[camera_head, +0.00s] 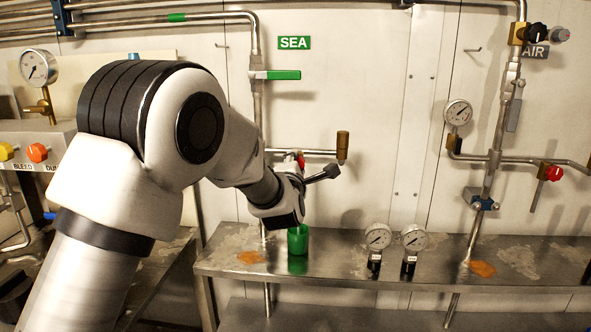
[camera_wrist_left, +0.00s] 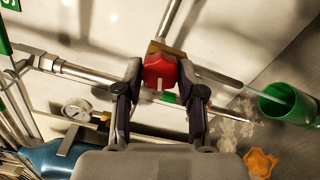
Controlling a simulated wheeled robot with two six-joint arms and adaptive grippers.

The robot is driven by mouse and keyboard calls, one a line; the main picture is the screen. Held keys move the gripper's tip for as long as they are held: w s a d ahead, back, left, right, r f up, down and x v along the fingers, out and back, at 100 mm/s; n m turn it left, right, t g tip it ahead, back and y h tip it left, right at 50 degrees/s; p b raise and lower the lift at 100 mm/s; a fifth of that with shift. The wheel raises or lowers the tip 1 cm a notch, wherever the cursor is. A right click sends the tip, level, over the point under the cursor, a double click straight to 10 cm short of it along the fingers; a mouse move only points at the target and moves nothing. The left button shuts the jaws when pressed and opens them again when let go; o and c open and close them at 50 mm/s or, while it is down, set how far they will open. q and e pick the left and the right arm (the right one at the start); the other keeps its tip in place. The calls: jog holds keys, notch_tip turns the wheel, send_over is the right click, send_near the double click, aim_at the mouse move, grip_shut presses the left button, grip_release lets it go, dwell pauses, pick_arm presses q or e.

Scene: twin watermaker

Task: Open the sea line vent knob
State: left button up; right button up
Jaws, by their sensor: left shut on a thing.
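The sea line vent knob is red, and in the left wrist view the knob (camera_wrist_left: 160,68) sits on a brass body between my fingers. In the head view only a bit of the red knob (camera_head: 300,160) shows on the side pipe below the green SEA sign (camera_head: 294,42). My left gripper (camera_wrist_left: 160,80) has one finger on each side of the knob and is shut on it. In the head view my left gripper (camera_head: 308,172) is partly hidden by its own wrist. My right gripper is in neither view.
A green cup (camera_head: 297,240) stands on the metal shelf (camera_head: 335,262) below the gripper. Two gauges (camera_head: 377,237) (camera_head: 412,238) stand to its right. A green lever handle (camera_head: 283,75) is above on the vertical pipe. A brass fitting (camera_head: 342,146) ends the side pipe.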

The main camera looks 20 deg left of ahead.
pick_arm(q)
jog(key=shift+f, duration=0.1)
jog(key=o, duration=1.1)
jog(key=shift+a, duration=0.1)
jog(key=shift+s, duration=0.1)
jog(key=v, duration=1.2)
